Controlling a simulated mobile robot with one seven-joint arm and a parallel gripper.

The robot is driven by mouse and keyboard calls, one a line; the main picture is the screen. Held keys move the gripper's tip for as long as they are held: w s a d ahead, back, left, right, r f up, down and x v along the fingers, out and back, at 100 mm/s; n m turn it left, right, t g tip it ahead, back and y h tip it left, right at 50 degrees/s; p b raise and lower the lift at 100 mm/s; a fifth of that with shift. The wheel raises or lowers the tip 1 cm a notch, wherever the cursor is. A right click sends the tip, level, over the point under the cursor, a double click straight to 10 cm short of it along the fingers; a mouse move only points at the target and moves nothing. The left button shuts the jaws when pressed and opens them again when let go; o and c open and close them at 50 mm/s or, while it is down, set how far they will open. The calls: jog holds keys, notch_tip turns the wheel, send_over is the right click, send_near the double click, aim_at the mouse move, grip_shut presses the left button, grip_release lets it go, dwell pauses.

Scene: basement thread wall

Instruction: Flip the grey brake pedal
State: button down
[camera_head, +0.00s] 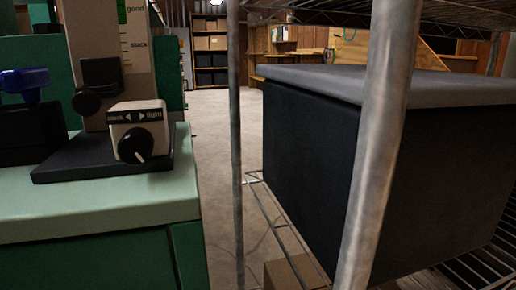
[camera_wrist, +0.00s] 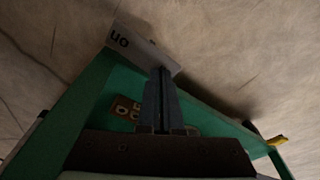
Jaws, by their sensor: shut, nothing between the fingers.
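No part in view is surely the grey brake pedal. In the wrist view a pale grey block (camera_wrist: 143,46) carries dark lettering that looks like "on" upside down; it may be the pedal, but I cannot tell. It sits at the edge of a green machine body (camera_wrist: 85,105). My gripper (camera_wrist: 162,72) is shut and empty, and its dark fingertips overlap the block's lower edge in the picture. I cannot tell whether they touch it. The head view does not show my gripper.
In the head view a green machine (camera_head: 110,215) with a slack/tight knob box (camera_head: 139,132) stands at left. A metal shelf post (camera_head: 378,145) and a large black box (camera_head: 310,165) fill the right. Bare floor (camera_head: 210,115) lies between. A small reddish-brown plate (camera_wrist: 124,108) shows beside my fingers.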

jog(key=shift+f, duration=0.45)
jog(key=shift+r, duration=0.1)
notch_tip(320, 180, up, 7)
jog(key=p, duration=0.8)
jog(key=shift+r, duration=0.1)
jog(key=shift+s, duration=0.1)
